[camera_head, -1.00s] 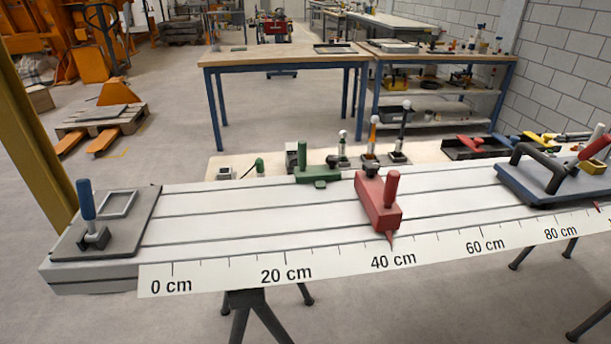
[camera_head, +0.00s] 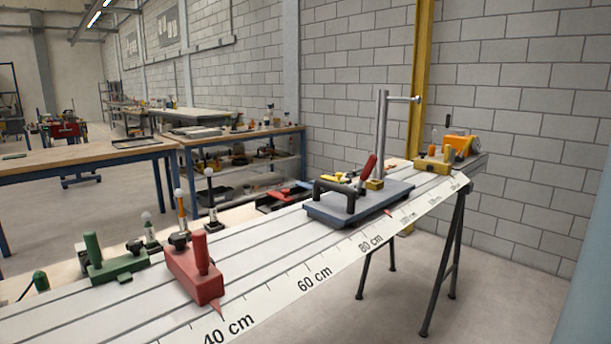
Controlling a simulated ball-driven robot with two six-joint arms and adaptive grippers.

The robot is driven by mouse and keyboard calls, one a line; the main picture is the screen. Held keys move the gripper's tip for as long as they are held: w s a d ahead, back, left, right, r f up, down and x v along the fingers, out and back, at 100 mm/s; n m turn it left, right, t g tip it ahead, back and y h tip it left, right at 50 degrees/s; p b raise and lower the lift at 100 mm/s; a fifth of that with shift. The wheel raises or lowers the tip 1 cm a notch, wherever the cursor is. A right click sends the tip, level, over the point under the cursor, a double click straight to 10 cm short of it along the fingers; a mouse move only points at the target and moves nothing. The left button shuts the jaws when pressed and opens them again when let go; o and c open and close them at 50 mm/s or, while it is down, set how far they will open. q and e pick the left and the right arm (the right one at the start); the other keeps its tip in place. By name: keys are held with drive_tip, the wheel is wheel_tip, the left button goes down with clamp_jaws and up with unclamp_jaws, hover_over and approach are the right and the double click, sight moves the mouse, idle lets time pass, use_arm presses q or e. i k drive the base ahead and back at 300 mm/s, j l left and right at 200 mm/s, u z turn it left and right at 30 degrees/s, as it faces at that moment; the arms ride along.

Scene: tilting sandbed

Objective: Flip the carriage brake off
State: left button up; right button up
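The carriage is a blue-grey plate (camera_head: 325,211) lying on the pale grooved bed (camera_head: 262,238), near the 80 cm mark. A black arched handle (camera_head: 333,187) stands on it. A red-gripped lever (camera_head: 368,169), which looks like the carriage brake, rises from a small yellow block (camera_head: 374,185) at the carriage's right side and leans up to the right. An upright grey post (camera_head: 381,132) with a side arm stands beside it. Neither of my grippers is in view.
A scale strip (camera_head: 270,307) runs along the front edge. A yellow block (camera_head: 432,165) is at the far right end.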

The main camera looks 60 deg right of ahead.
sight(372, 159)
drive_tip(key=z, duration=2.15)
